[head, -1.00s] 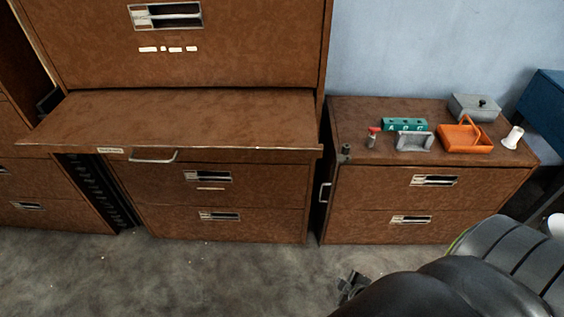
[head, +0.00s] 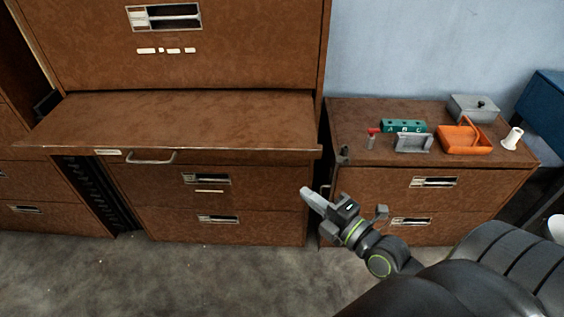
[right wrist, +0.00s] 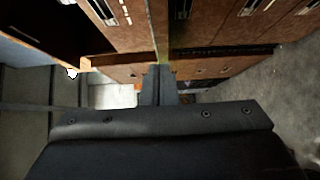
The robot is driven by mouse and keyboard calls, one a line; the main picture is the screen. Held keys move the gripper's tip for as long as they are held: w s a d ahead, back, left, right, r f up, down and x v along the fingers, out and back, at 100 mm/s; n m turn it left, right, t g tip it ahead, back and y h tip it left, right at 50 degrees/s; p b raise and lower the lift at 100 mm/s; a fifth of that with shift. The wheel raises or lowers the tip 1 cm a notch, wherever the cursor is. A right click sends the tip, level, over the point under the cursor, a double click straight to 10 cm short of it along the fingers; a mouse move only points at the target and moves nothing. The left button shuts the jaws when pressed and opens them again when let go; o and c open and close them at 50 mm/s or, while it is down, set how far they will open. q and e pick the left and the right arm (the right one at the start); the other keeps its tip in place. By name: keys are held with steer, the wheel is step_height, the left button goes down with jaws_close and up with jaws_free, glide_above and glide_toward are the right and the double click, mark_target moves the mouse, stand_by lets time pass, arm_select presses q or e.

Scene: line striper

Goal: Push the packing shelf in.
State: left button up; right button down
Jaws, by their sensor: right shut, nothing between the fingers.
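The packing shelf (head: 200,120) is a brown board pulled out from the tall brown cabinet in the head view. It has a metal handle (head: 151,158) and a small label (head: 108,152) on its front edge. My right gripper (head: 308,193) is shut and empty. In the head view it appears below the shelf's right front corner, in front of the gap between the two cabinets. It also shows in the right wrist view (right wrist: 158,72), with brown cabinet fronts beyond it. I see no contact with the shelf. My left gripper is not in view.
A low cabinet (head: 425,197) stands right of the tall one. On it are an orange basket (head: 464,142), a grey box (head: 473,108), a green block (head: 403,125) and other small items. Grey floor (head: 200,275) in front of the cabinets is clear.

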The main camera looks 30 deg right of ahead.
steer(key=p, duration=0.3)
glide_toward(271, 155)
steer(key=w+a, duration=0.2)
steer(key=a, duration=0.1)
steer(key=w, duration=0.1)
steer(key=w+d+p, duration=0.1)
steer(key=w, duration=0.1)
steer(key=shift+r, duration=0.1)
steer(key=shift+w+d, duration=0.4)
steer(key=shift+w, duration=0.1)
